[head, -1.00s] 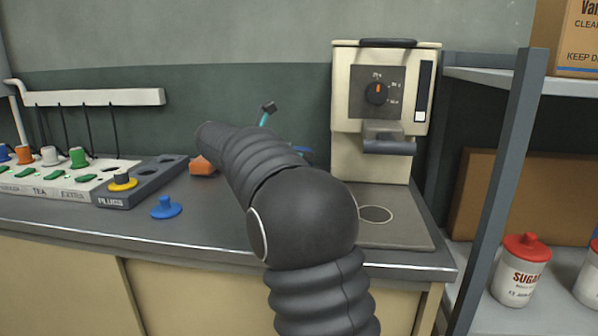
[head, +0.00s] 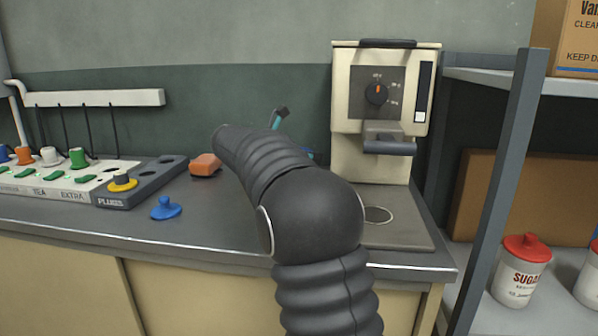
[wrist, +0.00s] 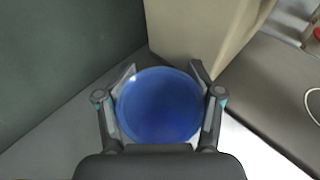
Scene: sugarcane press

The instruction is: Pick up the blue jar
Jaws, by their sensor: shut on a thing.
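The blue jar (wrist: 160,105) is seen from above in the wrist view, round and glossy, between the two fingers of my gripper (wrist: 163,75). The fingers are shut on its left and right sides. One dark and teal finger of my gripper sticks up behind the arm there. I cannot tell whether the jar touches the counter.
The cream press machine (head: 380,60) stands close to the right of the jar. An orange block (head: 205,165), a blue knobbed lid (head: 166,208) and the grey plugs rack (head: 145,183) are on the counter (head: 60,215) to the left. A shelf post (head: 505,180) rises at right.

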